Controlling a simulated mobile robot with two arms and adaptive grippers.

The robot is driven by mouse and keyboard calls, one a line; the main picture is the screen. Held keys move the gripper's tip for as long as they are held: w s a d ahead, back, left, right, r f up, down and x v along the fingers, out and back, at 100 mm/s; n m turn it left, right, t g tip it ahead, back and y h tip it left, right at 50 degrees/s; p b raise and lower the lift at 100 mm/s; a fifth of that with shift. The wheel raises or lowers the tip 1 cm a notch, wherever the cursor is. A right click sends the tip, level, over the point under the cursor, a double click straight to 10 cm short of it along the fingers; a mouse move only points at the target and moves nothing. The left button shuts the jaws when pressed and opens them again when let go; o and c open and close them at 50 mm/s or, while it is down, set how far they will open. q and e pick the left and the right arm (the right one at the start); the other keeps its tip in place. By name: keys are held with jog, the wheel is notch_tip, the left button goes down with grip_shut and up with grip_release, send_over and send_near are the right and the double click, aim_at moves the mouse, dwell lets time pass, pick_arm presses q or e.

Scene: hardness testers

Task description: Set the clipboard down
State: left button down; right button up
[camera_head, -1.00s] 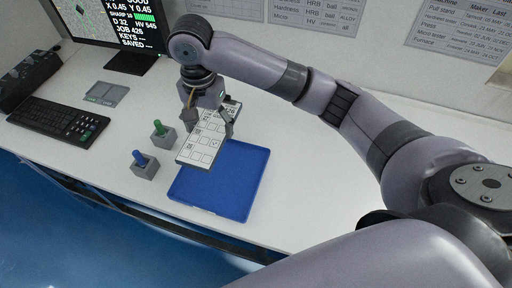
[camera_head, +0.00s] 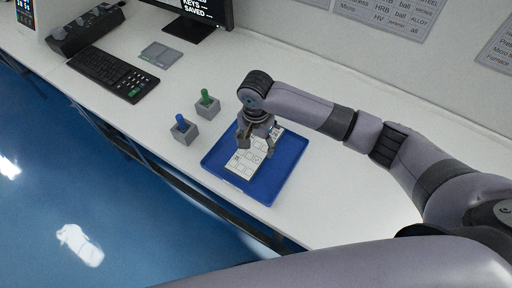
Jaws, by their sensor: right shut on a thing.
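The clipboard (camera_head: 241,163) is a white board with a printed grid of boxes. It is over the blue tray (camera_head: 217,160), inside its outline; I cannot tell whether it touches the tray's floor. My right gripper (camera_head: 257,151) reaches down from above with its fingers at the clipboard's sides and is shut on it. The gripper hides part of the clipboard's far half. My left gripper is not in view.
Two grey blocks stand left of the tray, one with a green peg (camera_head: 205,96) and one with a blue peg (camera_head: 181,121). A keyboard (camera_head: 112,73), a grey pad (camera_head: 161,55) and a monitor (camera_head: 190,20) are farther back. The table right of the tray is clear.

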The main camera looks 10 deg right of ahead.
aim_at(256, 147)
jog(key=shift+f, duration=1.4)
jog(key=shift+f, duration=0.1)
jog(key=o, duration=1.3)
notch_tip(256, 147, up, 12)
jog(key=shift+r, duration=0.15)
jog(key=shift+s, duration=0.1)
